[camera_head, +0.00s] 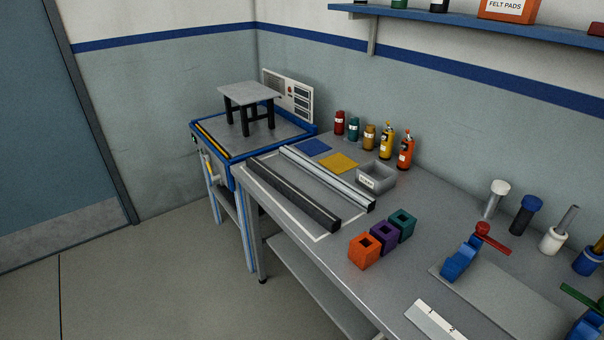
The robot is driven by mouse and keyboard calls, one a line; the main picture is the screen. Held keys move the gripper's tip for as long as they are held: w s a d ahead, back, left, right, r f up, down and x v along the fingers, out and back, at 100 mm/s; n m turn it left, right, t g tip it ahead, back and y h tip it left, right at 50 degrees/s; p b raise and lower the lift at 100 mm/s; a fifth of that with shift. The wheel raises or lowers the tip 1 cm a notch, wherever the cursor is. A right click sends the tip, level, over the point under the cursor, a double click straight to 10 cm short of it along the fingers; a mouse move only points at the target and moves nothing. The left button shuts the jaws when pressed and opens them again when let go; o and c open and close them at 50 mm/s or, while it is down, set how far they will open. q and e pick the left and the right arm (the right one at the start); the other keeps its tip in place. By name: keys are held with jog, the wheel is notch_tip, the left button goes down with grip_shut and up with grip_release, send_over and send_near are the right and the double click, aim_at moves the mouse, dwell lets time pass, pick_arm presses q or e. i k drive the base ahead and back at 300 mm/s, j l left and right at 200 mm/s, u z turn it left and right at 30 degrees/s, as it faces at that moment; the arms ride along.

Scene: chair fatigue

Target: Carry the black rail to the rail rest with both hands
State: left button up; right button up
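The black rail (294,196) lies on the grey workbench (330,256), near its left front edge. It lies lengthwise inside a white outlined area. A silver rail (327,179) lies roughly parallel to it, just behind and to its right, with a narrow gap between. I cannot tell for sure which thing is the rail rest. Neither of my grippers shows in this view.
Orange (364,251), purple (384,237) and teal (402,224) hollow blocks stand right of the rails' near ends. A grey bin (377,180) and several bottles stand behind. A blue-framed stand (205,133) carries a small stool (249,95). A blue clamp (457,263) stands right. Floor at left is clear.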

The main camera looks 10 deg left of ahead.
aim_at(515, 298)
jog(key=i+j+z, duration=0.3)
jog(key=i+j, duration=0.15)
jog(key=j, duration=0.2)
jog(key=i+j+z, duration=0.2)
jog(key=j, duration=0.2)
jog(key=i+j+z, duration=0.15)
jog(key=j, duration=0.25)
jog(key=i+j+z, duration=0.15)
jog(key=j, duration=0.25)
jog(key=i+j+z, duration=0.15)
jog(key=j, duration=0.3)
jog(key=i+j+z, duration=0.2)
jog(key=j, duration=0.25)
jog(key=j+z, duration=0.15)
jog(key=j, duration=0.3)
jog(key=i, duration=0.05)
